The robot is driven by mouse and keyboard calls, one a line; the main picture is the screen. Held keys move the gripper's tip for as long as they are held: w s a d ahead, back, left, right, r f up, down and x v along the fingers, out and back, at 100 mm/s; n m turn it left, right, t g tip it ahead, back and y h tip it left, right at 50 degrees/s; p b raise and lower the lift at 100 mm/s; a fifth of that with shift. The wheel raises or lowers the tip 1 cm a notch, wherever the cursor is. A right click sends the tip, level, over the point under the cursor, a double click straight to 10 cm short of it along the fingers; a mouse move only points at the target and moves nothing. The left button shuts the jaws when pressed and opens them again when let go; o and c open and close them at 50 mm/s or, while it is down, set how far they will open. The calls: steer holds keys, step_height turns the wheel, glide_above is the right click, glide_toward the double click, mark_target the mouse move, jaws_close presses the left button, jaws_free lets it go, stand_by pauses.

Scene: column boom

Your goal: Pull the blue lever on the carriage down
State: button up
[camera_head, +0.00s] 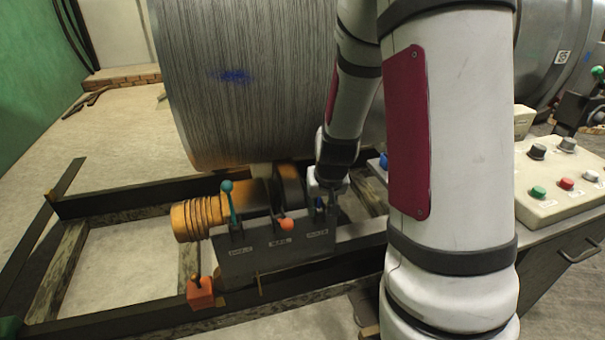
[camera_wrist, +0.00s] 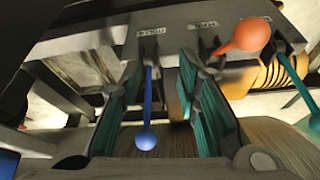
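The blue lever (camera_wrist: 146,138) has a round knob on a thin blue rod and comes out of a slot in the carriage's dark lever box (camera_wrist: 100,35). In the wrist view it lies between the two teal-padded fingers of my gripper (camera_wrist: 165,85), nearer the left finger. The fingers are apart, with a gap on both sides of the rod.
An orange-knobbed lever (camera_head: 285,224) sits just beside the blue one, close to my right finger in the wrist view. A teal lever (camera_head: 229,200) stands farther left. A large metal drum (camera_head: 250,90) looms behind. A button panel (camera_head: 560,190) is at right.

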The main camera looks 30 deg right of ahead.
steer(key=w+d+f+b, duration=0.1)
steer(key=w+d+f, duration=0.3)
steer(key=w+d, duration=0.4)
steer(key=shift+w+f, duration=0.25)
steer(key=shift+w, duration=1.55)
steer(key=shift+c, duration=0.6)
jaws_close()
